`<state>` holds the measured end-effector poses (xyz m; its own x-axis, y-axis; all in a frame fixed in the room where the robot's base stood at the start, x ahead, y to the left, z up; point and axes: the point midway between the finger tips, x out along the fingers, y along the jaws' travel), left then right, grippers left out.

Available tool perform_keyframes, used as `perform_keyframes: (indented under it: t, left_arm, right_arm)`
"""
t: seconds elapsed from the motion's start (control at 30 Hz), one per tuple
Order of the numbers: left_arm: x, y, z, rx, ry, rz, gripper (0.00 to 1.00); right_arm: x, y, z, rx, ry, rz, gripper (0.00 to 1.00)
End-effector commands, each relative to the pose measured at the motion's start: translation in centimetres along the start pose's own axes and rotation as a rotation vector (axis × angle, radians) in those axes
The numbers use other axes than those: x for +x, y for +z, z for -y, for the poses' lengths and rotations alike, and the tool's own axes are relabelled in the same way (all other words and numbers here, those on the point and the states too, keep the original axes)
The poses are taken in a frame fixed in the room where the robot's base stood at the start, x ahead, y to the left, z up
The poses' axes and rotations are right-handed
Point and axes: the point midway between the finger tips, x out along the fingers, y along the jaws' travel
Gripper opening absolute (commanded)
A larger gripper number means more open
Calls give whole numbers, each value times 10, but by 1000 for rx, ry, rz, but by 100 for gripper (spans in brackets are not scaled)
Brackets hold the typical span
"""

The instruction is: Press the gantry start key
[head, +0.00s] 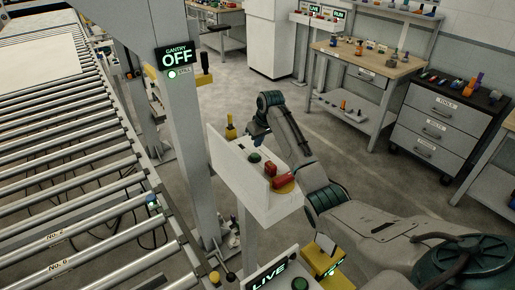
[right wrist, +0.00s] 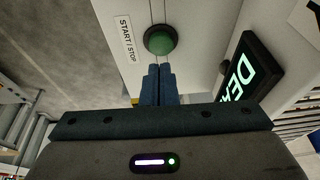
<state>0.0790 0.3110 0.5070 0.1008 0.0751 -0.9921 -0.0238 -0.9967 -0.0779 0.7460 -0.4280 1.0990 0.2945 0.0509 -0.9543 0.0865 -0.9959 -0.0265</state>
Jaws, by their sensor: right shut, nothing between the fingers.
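A round green button (right wrist: 160,40) sits on a white panel beside a START / STOP label (right wrist: 125,38) in the right wrist view. My right gripper (right wrist: 160,68) is shut and empty, its blue fingertips just short of the button in the picture; I cannot tell whether they touch it. In the head view my right gripper (head: 254,136) is above the white control box (head: 228,165), by a green button (head: 255,157). The gantry sign (head: 177,56) reads OFF. My left gripper is not in view.
A lit sign (right wrist: 248,70) starting with DEA stands right of the button. A LIVE sign (head: 270,274) is below. Roller conveyor (head: 70,150) at left.

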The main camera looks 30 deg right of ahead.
Motion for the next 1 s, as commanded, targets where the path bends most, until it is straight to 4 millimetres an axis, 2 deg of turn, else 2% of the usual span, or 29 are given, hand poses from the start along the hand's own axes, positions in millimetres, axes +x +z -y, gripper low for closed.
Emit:
perform_keyframes:
  t: [0.03,0.1,0.3,0.43,0.6,1.0]
  left_arm:
    - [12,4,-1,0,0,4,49]
    - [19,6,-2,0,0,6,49]
    - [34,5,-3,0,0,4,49]
    - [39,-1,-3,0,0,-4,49]
    - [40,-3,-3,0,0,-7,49]
    - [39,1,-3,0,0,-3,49]
  right_arm:
    - [-3,2,0,-2,2,-4,0]
    - [-17,1,0,-2,1,-4,0]
    - [-55,1,0,-2,1,-5,0]
    - [-71,0,0,-2,0,-3,0]
    - [-79,0,0,-1,0,-1,0]
    - [-79,0,0,-1,-1,-1,0]
